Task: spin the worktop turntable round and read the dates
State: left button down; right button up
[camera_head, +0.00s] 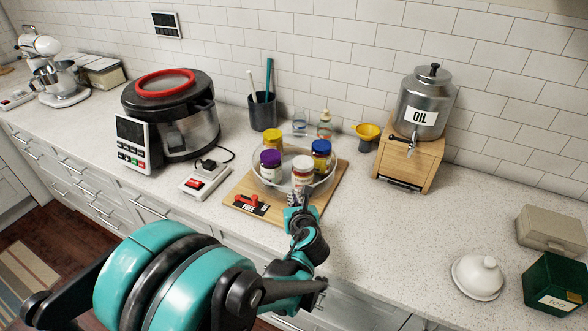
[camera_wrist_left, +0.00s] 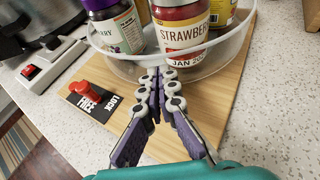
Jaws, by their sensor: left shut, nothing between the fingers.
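The turntable is a clear round tray (camera_head: 265,186) on a wooden board (camera_head: 325,193), and its rim also shows in the left wrist view (camera_wrist_left: 215,62). A red lever (camera_wrist_left: 88,90) sits on a black FREE/LOCK plate (camera_wrist_left: 97,104). My left gripper (camera_wrist_left: 161,76) is shut and empty, its tips at the tray's near rim below the strawberry jar; contact is unclear. My right gripper is out of view.
A cooker (camera_head: 172,110) and a red switch box (camera_head: 206,180) stand left of the board. A cup with utensils (camera_head: 263,112) is behind. An oil dispenser (camera_head: 420,102) on a wooden stand (camera_head: 408,163) is at right.

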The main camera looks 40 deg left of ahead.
aim_at(275, 190)
pick_arm(q)
jog(key=shift+s+a, duration=0.35)
jog(key=shift+a, duration=0.1)
jog(key=shift+s+a+r, duration=0.1)
jog(key=shift+s+a, duration=0.1)
jog(key=shift+a, duration=0.3)
jog(key=shift+s+a, duration=0.2)
jog(key=shift+a, duration=0.25)
jog(key=shift+s+a, duration=0.25)
jog(key=shift+a, duration=0.3)
jog(key=shift+s+a, duration=0.2)
jog(key=shift+a, duration=0.3)
jog(key=shift+s, duration=0.15)
jog(key=shift+s+d, duration=0.25)
jog(key=shift+s, duration=0.55)
jog(key=shift+s+d, duration=0.2)
jog(key=shift+s, duration=0.6)
